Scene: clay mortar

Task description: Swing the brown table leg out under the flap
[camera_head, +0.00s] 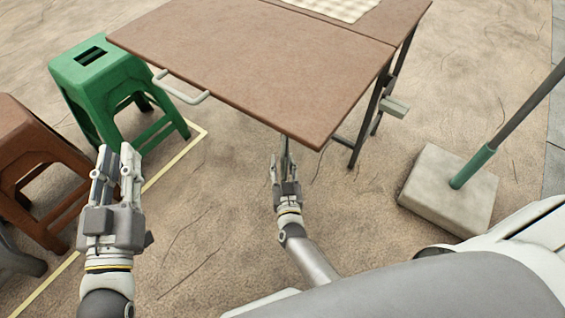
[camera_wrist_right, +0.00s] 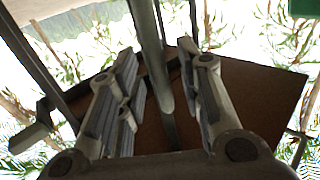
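The brown table flap (camera_head: 245,75) lies about level with the tabletop, its pale handle (camera_head: 182,88) on the left edge. My right gripper (camera_head: 281,160) is at the flap's near edge, its fingertips partly under it. In the right wrist view a grey-brown bar, seemingly the table leg (camera_wrist_right: 148,35), runs between the open fingers of my right gripper (camera_wrist_right: 162,75). I see gaps beside the bar. The flap's brown board (camera_wrist_right: 250,95) shows behind. Most of the leg is hidden in the head view. My left gripper (camera_head: 116,160) is open and empty, left of the table.
A green stool (camera_head: 105,80) stands left of the table and a brown stool (camera_head: 25,150) nearer. A concrete block (camera_head: 445,190) with a pole stands at right. Dark table legs (camera_head: 370,115) are under the right side. The ground between my grippers is clear.

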